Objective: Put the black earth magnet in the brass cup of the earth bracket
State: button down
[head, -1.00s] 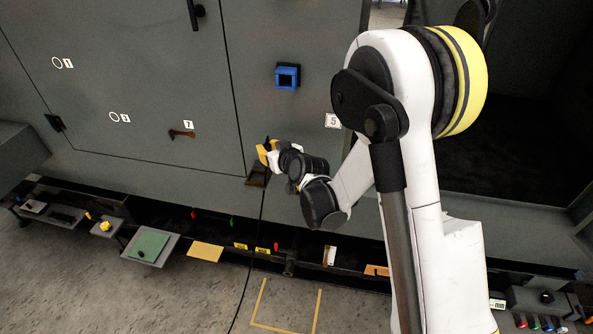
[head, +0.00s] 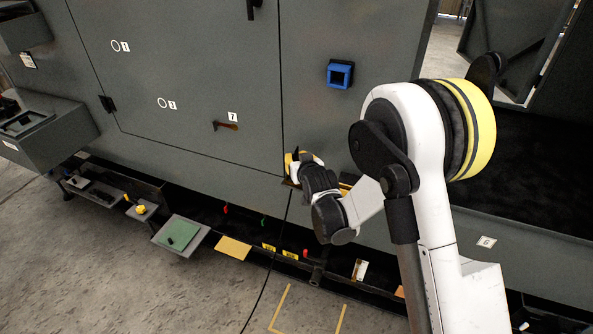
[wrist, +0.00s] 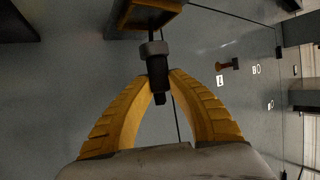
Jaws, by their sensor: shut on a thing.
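My gripper (wrist: 160,78) has two ribbed yellow fingers shut on the black earth magnet (wrist: 158,70), a slim dark cylinder with a grey collar at its far end. In the wrist view the earth bracket (wrist: 150,16), brownish yellow, is at the top edge, just beyond the magnet's far end. A thin dark stem shows between collar and bracket; I cannot tell whether they touch. The inside of the brass cup is not visible. In the head view my gripper (head: 293,162) is close against the grey cabinet, and the bracket is mostly hidden behind it.
A blue square socket (head: 340,74) sits on the cabinet wall above right. A brown handle (head: 226,126) by label 7 is to the left. A black cable (head: 270,275) runs down to the floor. A green-topped tray (head: 180,233) and small parts line the low ledge.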

notch_tip(320, 180, down, 4)
jog(key=shift+f+b, duration=0.1)
jog(key=shift+b, duration=0.95)
jog(key=shift+r, duration=0.2)
jog(key=shift+f, duration=0.1)
jog(key=c, duration=1.4)
grip_release()
jog(key=shift+d, duration=0.1)
jog(key=p+v, duration=0.1)
jog(key=v, duration=1.1)
jog(key=shift+p, duration=0.4)
